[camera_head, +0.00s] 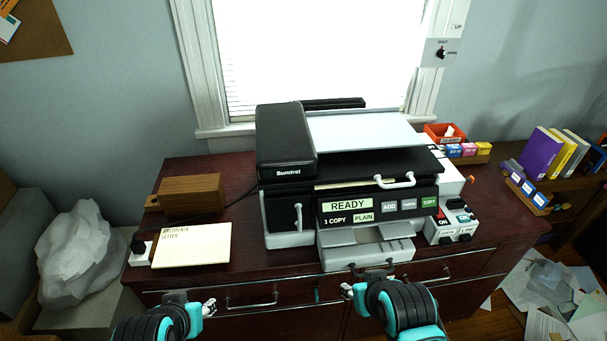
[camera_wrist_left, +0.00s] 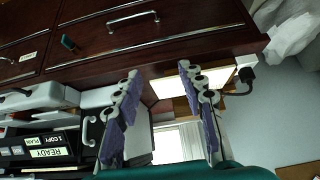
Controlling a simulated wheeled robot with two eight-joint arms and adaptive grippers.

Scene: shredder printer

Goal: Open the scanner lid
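The printer-scanner (camera_head: 350,205) stands on the dark red cabinet, with a black feeder block (camera_head: 285,143) at its top left. Its scanner lid (camera_head: 375,165) looks shut or nearly so, and a pale handle (camera_head: 396,181) sits at the lid's front right. My left gripper (camera_head: 208,307) is low in front of the cabinet, left of the printer; in the left wrist view its two fingers (camera_wrist_left: 160,72) are spread and empty. My right gripper (camera_head: 347,290) is in front of the cabinet below the printer's tray, apart from the lid; its finger opening is unclear.
A wooden block (camera_head: 190,194) and a letter board (camera_head: 192,245) lie left of the printer. A switch box (camera_head: 456,222) and an orange bin (camera_head: 444,133) stand at its right. Drawer handles (camera_head: 250,301) stick out from the cabinet front near my grippers.

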